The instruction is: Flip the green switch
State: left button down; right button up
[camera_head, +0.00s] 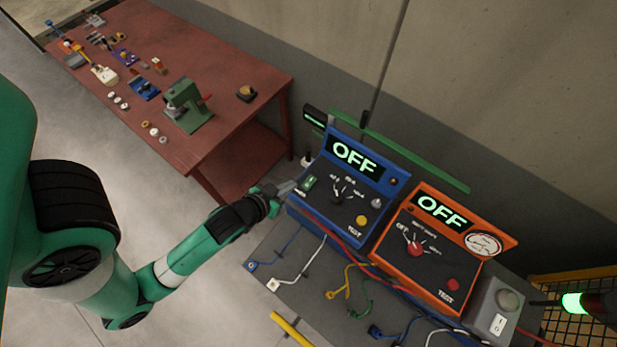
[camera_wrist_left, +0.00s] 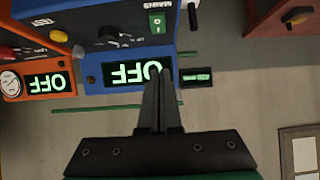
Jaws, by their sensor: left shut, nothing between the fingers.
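The green switch (camera_head: 309,183) is a small rocker on the upper left of the blue box's (camera_head: 338,217) front panel. The box's display reads OFF. In the left wrist view the switch (camera_wrist_left: 157,22) appears upside down beside the word MAINS. My left gripper (camera_head: 288,187) is shut and empty, its tips just left of the switch in the head view. In the left wrist view the closed fingers (camera_wrist_left: 160,82) overlap the blue box's display, with the switch beyond the tips. Whether the tips touch the box cannot be told. My right gripper is not in view.
An orange box (camera_head: 425,255) with an OFF display stands right of the blue one. Coloured cables lie on the grey bench (camera_head: 262,262) in front. A grey box with a white switch (camera_head: 499,323) is at right. A red table (camera_head: 230,62) with small parts stands behind left.

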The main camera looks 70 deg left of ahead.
pick_arm(q)
send_over(313, 178)
jog(key=s+d, duration=0.2)
jog(key=s, duration=0.1)
jog(key=f, duration=0.6)
jog(key=shift+w+a, duration=0.15)
jog(key=shift+a, duration=0.05)
notch_tip(313, 178, down, 3)
jog(key=shift+w+r+b, duration=0.1)
jog(key=shift+b, duration=0.35)
jog(key=shift+w+a+f, duration=0.1)
jog(key=shift+f, duration=0.5)
jog(key=shift+w+a+f+b, duration=0.1)
jog(key=shift+w+f+b, duration=0.05)
jog(key=shift+f+b, duration=0.3)
jog(key=shift+r, duration=0.15)
jog(key=shift+w, duration=0.1)
